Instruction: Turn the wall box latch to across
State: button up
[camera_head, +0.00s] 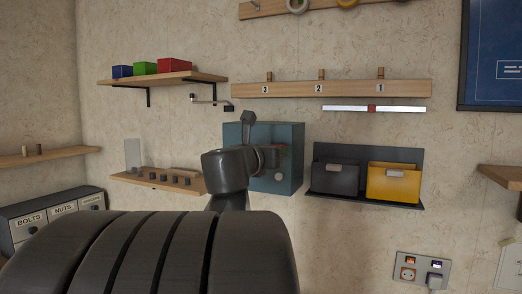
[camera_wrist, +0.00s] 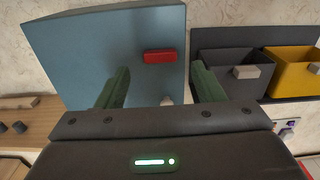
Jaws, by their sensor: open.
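The wall box (camera_head: 293,133) is a blue-grey box on the wall, partly hidden behind my arm in the head view. Its front also fills the upper left of the wrist view (camera_wrist: 85,55). The latch (camera_wrist: 160,56) is a short red bar on that front, lying level, roughly along the box's top edge. A small pale knob (camera_wrist: 166,100) shows below it. My gripper (camera_wrist: 161,86) is open, with its green fingers apart to the left and right below the latch. Nothing is held between them. I cannot tell whether the fingertips touch the box.
A rack with a dark bin (camera_head: 335,179) and a yellow bin (camera_head: 393,184) is close on the right. A low wooden shelf with dark knobs (camera_head: 160,180) is on the left. A numbered peg rail (camera_head: 345,89) runs above, and a wall crank (camera_head: 208,100) sits at upper left.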

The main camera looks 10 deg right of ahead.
jog(key=v, duration=1)
jog(key=shift+w+d, duration=0.1)
jog(key=shift+w, duration=0.05)
jog(key=x, duration=1.3)
jog(key=shift+w+d, duration=0.2)
jog(key=shift+w, duration=0.05)
jog(key=v, duration=1.3)
jog(key=w+d+m+b, duration=0.3)
jog(key=w+d+m, duration=0.4)
jog(key=m, duration=1)
jog(key=w, duration=0.3)
jog(key=shift+w+b, duration=0.3)
jog(key=shift+w, duration=0.05)
